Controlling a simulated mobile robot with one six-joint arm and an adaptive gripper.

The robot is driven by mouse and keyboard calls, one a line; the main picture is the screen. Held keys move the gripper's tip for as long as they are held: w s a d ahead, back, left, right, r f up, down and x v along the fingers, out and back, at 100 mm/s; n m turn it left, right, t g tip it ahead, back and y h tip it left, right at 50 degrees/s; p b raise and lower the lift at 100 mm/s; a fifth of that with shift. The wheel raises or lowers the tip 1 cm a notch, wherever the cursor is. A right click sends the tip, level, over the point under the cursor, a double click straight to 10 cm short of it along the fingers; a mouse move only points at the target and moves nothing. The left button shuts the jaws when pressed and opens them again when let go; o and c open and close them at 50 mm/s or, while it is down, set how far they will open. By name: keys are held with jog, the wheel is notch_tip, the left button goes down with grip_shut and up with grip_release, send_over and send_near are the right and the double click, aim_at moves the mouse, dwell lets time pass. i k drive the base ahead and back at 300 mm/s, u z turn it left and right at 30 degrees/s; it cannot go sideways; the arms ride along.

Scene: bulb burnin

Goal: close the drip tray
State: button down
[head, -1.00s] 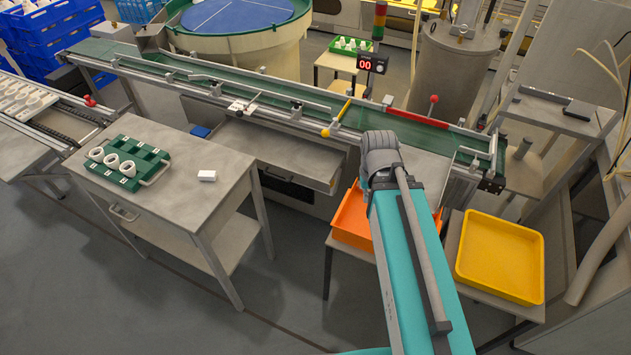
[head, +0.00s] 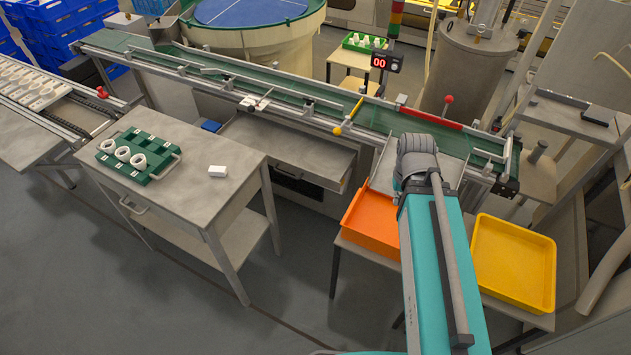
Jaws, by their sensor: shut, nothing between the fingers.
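The drip tray (head: 290,142) is a shallow grey metal tray below the near side of the green conveyor (head: 300,98). It juts out from under the conveyor towards me, with its inside and front lip showing, so it stands open. It looks empty. My teal arm reaches up from the bottom right, and its grey joint is in front of the right end of the conveyor, to the right of the drip tray. My gripper is hidden behind the arm, so I cannot see its fingers or what they are near.
An orange bin (head: 368,222) and a yellow bin (head: 515,262) flank my arm. Floor is clear between table and orange bin.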

aim_at(322, 162)
jog(key=u, duration=0.05)
jog(key=k, duration=1.35)
jog(key=u, duration=0.5)
jog(key=i, duration=1)
jog(key=z, duration=0.1)
